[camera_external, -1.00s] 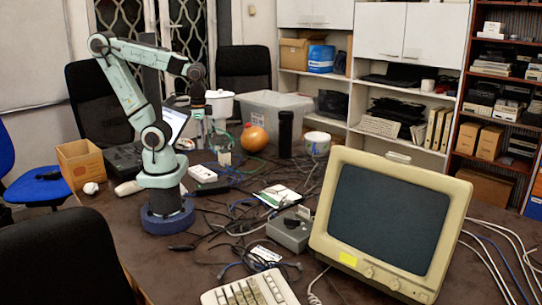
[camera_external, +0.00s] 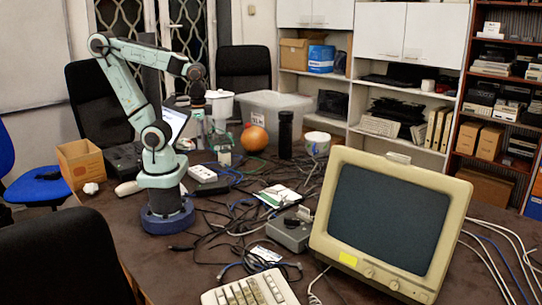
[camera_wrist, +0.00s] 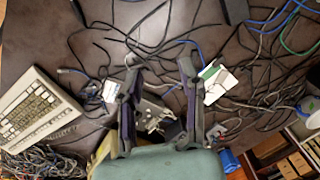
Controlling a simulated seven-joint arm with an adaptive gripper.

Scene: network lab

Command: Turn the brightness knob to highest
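The beige CRT monitor (camera_external: 333,225) stands at the right front of the table with a dark screen. Two small round knobs, a left one (camera_external: 368,272) and a right one (camera_external: 394,285), sit on its lower front bezel. I cannot read which one is for brightness, nor how they are turned. My gripper (camera_external: 197,112) hangs high above the table, far left of and behind the monitor, touching nothing. In the wrist view its two fingers (camera_wrist: 158,66) are spread apart with nothing held between them. The knobs are not visible in the wrist view.
A grey metal box (camera_external: 289,230) and a beige keyboard (camera_external: 250,291) lie left of the monitor. Tangled cables (camera_external: 225,237) cover the middle of the table. An orange ball (camera_external: 254,138), a clear bin (camera_external: 290,103) and a black cylinder (camera_external: 285,135) stand behind.

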